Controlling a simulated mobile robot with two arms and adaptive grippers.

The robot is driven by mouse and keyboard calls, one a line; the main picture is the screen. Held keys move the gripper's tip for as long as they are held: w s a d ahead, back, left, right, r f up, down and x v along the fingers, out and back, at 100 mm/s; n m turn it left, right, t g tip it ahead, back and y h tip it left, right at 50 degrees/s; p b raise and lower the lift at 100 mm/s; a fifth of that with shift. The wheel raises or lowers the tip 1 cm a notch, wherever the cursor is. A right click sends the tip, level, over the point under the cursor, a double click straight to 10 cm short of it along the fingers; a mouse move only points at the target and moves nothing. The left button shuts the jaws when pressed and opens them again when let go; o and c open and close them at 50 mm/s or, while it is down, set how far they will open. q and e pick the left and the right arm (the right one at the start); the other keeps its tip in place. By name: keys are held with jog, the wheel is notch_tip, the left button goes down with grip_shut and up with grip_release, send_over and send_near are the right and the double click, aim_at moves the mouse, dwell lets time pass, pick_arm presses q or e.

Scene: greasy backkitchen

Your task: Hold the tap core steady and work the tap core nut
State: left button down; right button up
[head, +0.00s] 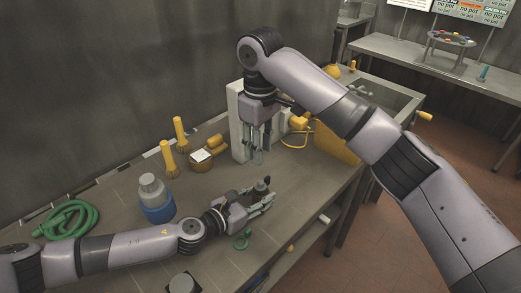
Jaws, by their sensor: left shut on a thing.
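My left gripper (262,200) is low over the front part of the metal counter, its fingers pointing right. It is shut on a small dark piece (264,183) that stands up between its fingers and looks like the tap core. The tap core nut cannot be made out at this size. My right gripper (257,160) hangs fingers down above the counter, behind the left one and in front of a white box. It is apart from the dark piece. Whether its fingers are open or shut is unclear.
The white box (236,132) stands behind my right gripper. A blue-and-grey bottle (156,200), yellow-handled brushes (169,160) and a coiled green hose (68,219) are on the counter (120,215). A sink (385,95) is at the back.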

aim_at(260, 182)
notch_tip(260, 182, down, 2)
jog(key=m, duration=1.9)
jog(key=shift+f, duration=0.25)
notch_tip(260, 182, down, 8)
jog(key=shift+f, duration=0.1)
grip_shut()
jog(key=shift+c, duration=0.4)
grip_release()
